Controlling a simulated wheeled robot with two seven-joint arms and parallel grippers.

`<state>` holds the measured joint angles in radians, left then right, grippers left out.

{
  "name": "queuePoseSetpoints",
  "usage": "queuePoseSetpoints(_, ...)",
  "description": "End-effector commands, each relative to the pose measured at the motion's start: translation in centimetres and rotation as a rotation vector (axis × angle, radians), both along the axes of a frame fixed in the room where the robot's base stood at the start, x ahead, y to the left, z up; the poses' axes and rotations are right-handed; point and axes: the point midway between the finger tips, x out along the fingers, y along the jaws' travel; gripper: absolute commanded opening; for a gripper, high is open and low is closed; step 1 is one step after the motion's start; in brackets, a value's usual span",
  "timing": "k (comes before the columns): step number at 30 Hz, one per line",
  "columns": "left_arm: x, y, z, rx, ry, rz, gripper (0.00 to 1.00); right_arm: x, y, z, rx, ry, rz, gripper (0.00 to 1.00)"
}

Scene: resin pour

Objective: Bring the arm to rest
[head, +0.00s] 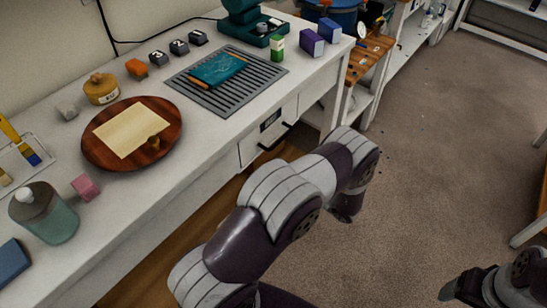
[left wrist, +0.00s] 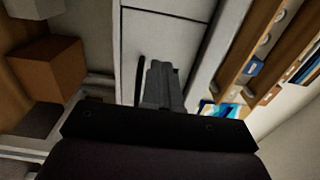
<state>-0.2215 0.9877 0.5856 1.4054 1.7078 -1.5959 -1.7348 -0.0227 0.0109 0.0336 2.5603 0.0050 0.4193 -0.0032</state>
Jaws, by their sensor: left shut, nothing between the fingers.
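My left arm (head: 265,225) comes in from the bottom of the head view. It bends out over the floor in front of the workbench, and its far end points downward. In the left wrist view, my left gripper (left wrist: 160,85) has its fingers together with nothing between them. It is near pale cabinet fronts, clear of the benchtop objects. My right gripper (head: 458,290) shows dark at the lower right of the head view, above the carpet. Its finger opening is not clear.
The white workbench (head: 205,180) holds a round wooden board (head: 102,157), a green jar (head: 50,222), a pink cube (head: 85,188), a grey slatted rack (head: 270,72) and small boxes. A drawer handle (head: 275,137) juts from its front. The carpet (head: 440,160) to the right is open.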

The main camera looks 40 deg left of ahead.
Motion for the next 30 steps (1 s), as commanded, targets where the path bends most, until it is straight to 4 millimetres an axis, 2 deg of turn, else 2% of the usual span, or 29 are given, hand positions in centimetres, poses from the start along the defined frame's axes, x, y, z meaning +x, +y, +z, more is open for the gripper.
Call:
queuePoseSetpoints(3, -0.1, -2.5, -0.1, 0.000, -0.002, -0.003, 0.00, 0.0, 0.0, -0.2, 0.000, -0.001, 0.001, 0.74)
queuePoseSetpoints(9, -0.4, -5.1, -0.1, 0.000, 0.000, -0.001, 0.00, 0.0, 0.0, -0.4, 0.000, -0.001, 0.000, 0.74)
queuePoseSetpoints(18, -0.5, -5.5, -0.1, -0.005, -0.030, 0.001, 0.00, 0.0, 0.0, -0.4, 0.000, -0.001, 0.000, 0.74)
queuePoseSetpoints(20, 0.0, -5.5, -1.4, -0.074, -0.121, -0.021, 0.00, 0.0, 0.0, -0.4, 0.000, -0.001, 0.000, 0.74)
queuePoseSetpoints(23, 3.1, -7.1, -6.8, -0.405, -0.319, -0.204, 0.00, 0.0, 0.0, -0.4, 0.000, -0.001, 0.000, 0.74)
queuePoseSetpoints(24, 4.6, -9.1, -8.5, -0.612, -0.383, -0.277, 0.00, 0.0, 0.0, -0.3, 0.000, -0.001, 0.000, 0.74)
queuePoseSetpoints(25, 5.5, -11.0, -9.2, -0.786, -0.415, -0.309, 0.00, 0.0, 0.0, -0.3, 0.000, -0.001, 0.000, 0.74)
queuePoseSetpoints(26, 5.9, -13.1, -9.5, -0.960, -0.428, -0.319, 0.00, 0.0, 0.0, -0.3, 0.000, -0.001, 0.000, 0.74)
queuePoseSetpoints(27, 5.4, -15.8, -9.1, -1.178, -0.411, -0.301, 0.00, 0.0, 0.0, -0.3, 0.000, -0.001, 0.000, 0.74)
queuePoseSetpoints(28, 4.3, -17.6, -8.3, -1.320, -0.376, -0.267, 0.00, 0.0, 0.0, -0.3, 0.000, -0.001, 0.000, 0.74)
queuePoseSetpoints(29, 2.7, -19.0, -7.1, -1.439, -0.324, -0.218, 0.00, 0.0, 0.0, -0.4, 0.000, -0.001, 0.000, 0.74)
queuePoseSetpoints(30, -0.1, -20.0, -5.2, -1.553, -0.238, -0.145, 0.00, 0.0, 0.0, -0.4, 0.000, -0.001, 0.000, 0.74)
